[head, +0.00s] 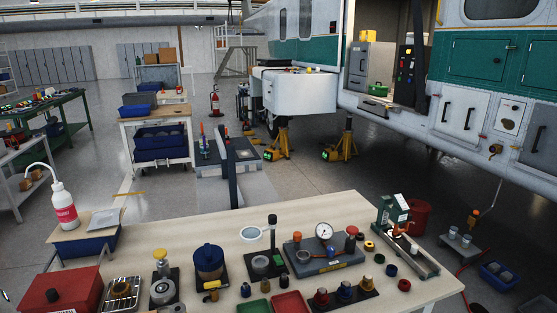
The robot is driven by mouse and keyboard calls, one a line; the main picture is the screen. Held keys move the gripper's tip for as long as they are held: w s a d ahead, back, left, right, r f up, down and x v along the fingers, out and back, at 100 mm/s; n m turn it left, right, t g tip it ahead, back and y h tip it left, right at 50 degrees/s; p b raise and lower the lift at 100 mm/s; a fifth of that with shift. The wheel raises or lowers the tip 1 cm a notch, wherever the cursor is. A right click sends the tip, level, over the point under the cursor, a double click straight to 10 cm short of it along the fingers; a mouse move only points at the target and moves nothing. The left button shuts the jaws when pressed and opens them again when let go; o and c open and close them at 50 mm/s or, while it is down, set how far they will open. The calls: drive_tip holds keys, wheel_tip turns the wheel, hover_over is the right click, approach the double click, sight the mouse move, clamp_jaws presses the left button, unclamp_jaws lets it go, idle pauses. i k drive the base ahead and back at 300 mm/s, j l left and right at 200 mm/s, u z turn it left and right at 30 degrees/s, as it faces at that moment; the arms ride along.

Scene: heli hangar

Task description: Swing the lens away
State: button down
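A round lens (250,233) with a pale rim sits at the middle of the wooden bench, in the head view. It joins an upright dark post (272,232) on its right. The post appears to rise from a dark base plate (281,270) on which a small round grey-topped piece (260,264) sits. In the picture the lens shows above and slightly left of that piece; whether it hangs directly over it I cannot tell. My gripper is not in view.
On the bench (350,209), a gauge block (325,262) stands close right of the post and a blue-lidded pot (209,262) to the left. Red and green trays (289,304) lie in front. The bench top behind the lens is mostly clear. A helicopter (475,60) stands behind right.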

sight(249, 235)
drive_tip(key=i+l+u, duration=0.15)
drive_tip(key=l+u, duration=0.15)
drive_tip(key=l, duration=0.4)
drive_tip(key=i+l+u, duration=0.1)
drive_tip(key=l+u, duration=0.2)
drive_tip(key=l, duration=0.4)
